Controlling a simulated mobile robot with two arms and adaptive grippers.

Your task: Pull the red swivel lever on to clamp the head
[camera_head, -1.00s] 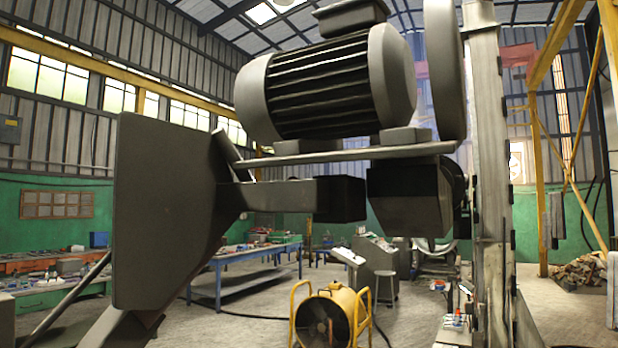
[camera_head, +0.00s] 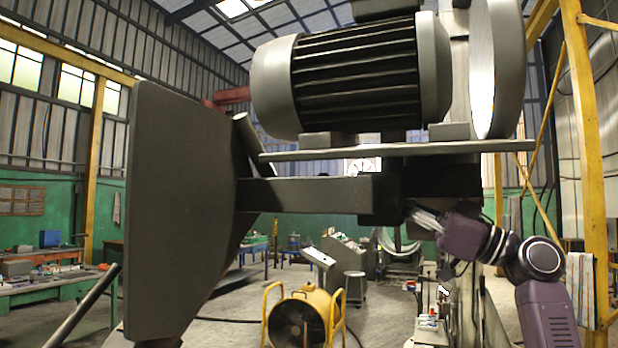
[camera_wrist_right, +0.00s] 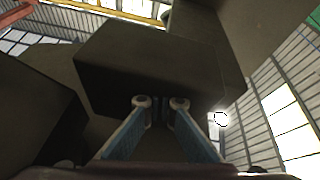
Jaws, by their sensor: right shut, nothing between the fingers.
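The machine head shows in the head view: a large grey motor (camera_head: 350,80) on a flat plate (camera_head: 400,151), with a horizontal arm (camera_head: 305,194) and a dark block (camera_head: 437,181) beneath. I cannot make out the red swivel lever in either view. My right gripper (camera_head: 420,217) is just below the dark block, its purple wrist behind it at the right. In the right wrist view, my gripper's blue fingers (camera_wrist_right: 160,103) point up at the underside of a dark block (camera_wrist_right: 145,65). They are shut and hold nothing; I cannot tell whether they touch the block. My left gripper is out of view.
A large grey slanted panel (camera_head: 180,215) fills the left of the head view. A yellow fan (camera_head: 303,316) stands on the floor below. A yellow post (camera_head: 590,170) rises at the right. Another dark block (camera_wrist_right: 35,120) is close at the left in the right wrist view.

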